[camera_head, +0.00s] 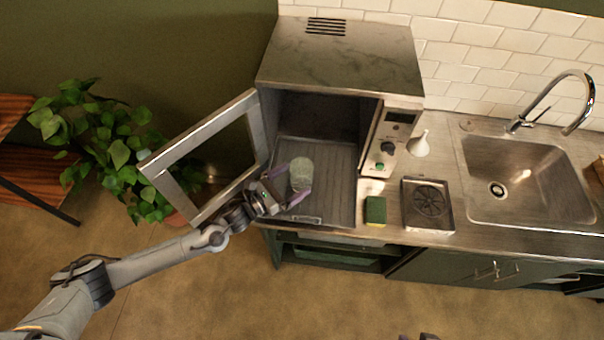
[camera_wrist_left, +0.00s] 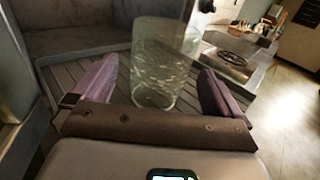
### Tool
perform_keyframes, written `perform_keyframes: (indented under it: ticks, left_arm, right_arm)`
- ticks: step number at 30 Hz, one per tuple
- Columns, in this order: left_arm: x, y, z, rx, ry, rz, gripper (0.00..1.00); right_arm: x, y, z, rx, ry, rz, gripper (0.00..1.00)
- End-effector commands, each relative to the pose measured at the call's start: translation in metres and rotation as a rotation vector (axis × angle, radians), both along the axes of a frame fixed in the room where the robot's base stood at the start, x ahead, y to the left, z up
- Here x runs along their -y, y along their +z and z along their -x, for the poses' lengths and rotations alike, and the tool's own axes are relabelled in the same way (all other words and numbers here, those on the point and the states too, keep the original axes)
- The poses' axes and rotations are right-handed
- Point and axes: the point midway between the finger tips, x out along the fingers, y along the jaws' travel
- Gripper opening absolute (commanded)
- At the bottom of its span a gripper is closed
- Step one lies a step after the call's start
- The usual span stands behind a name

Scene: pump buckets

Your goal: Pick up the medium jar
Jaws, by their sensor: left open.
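The jar (camera_head: 301,174) is clear greenish glass and stands upright on the ribbed tray (camera_head: 338,200) at the front of the open oven. In the left wrist view the jar (camera_wrist_left: 163,62) rises between the two purple fingers. My left gripper (camera_head: 296,184) is open, with one finger on each side of the jar. Gaps show between the fingers and the glass in the left wrist view (camera_wrist_left: 160,90). Only one jar is in view. My right gripper is not clearly in view; a small dark part shows at the bottom edge of the head view.
The oven (camera_head: 340,55) has its door (camera_head: 205,150) swung open to the left, beside my left forearm. A green sponge (camera_head: 375,210), a square metal drain tray (camera_head: 427,204), a white funnel-like item (camera_head: 419,144) and a sink (camera_head: 525,175) are to the right. A plant (camera_head: 105,145) stands at left.

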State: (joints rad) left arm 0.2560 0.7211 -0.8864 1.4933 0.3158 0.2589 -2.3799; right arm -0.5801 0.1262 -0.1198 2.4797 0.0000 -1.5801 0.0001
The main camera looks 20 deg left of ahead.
Motion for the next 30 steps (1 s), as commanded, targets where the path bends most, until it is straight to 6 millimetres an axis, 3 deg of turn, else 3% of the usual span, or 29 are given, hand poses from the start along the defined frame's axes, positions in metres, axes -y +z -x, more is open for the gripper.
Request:
perform_keyframes:
  ticks: [6,17,26,30]
  left_arm:
    - [0.006,0.002,-0.010,0.000,0.001,0.001,1.00]
    - [0.028,0.003,-0.045,-0.001,0.001,0.002,1.00]
    - [0.031,0.001,-0.048,-0.002,0.000,0.001,1.00]
    - [0.030,0.001,-0.048,-0.002,0.000,0.001,0.83]
  right_arm:
    - [0.000,0.005,0.000,0.000,0.000,0.000,0.43]
    - [-0.002,0.019,0.000,0.001,-0.004,-0.007,0.43]
    - [-0.002,0.019,0.000,0.001,-0.005,-0.009,0.43]
    - [-0.002,0.019,0.000,0.001,-0.005,-0.009,0.43]
